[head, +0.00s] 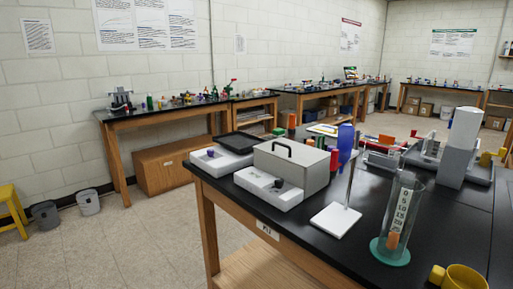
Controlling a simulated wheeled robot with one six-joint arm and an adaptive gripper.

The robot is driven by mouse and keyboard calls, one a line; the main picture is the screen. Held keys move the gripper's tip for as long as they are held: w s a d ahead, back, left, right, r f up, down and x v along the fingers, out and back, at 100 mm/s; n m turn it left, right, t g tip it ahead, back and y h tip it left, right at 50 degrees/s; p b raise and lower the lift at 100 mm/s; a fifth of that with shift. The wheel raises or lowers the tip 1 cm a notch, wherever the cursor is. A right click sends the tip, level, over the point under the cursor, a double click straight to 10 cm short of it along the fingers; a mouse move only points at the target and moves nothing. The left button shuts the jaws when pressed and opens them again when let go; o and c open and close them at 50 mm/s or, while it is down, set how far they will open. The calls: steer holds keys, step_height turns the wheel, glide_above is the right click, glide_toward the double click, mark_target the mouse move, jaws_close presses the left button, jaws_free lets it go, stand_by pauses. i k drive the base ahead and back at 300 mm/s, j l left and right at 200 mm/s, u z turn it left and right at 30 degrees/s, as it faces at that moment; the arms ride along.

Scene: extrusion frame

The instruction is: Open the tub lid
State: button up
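No object is plainly marked as the tub, and I cannot tell which container it is. A grey box with a black handle on its flat top (291,168) sits near the left end of the near black bench; its top looks closed. Two small grey pails, one darker (45,215) and one lighter (88,203), stand on the floor by the left wall. Whether they have lids is too small to tell. My gripper is not in view.
The near bench (300,236) also holds a white stand with a rod (336,218), a clear graduated cylinder (399,222) and a yellow mug (460,278) near its front edge. A yellow stool (12,205) stands far left. Floor (140,240) left of the bench is clear.

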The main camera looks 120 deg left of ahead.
mark_target(306, 156)
steer(key=u, duration=3.6)
steer(key=i+u, duration=0.3)
steer(key=i, duration=0.15)
steer(key=i+l+u, duration=0.35)
steer(key=i+j, duration=0.1)
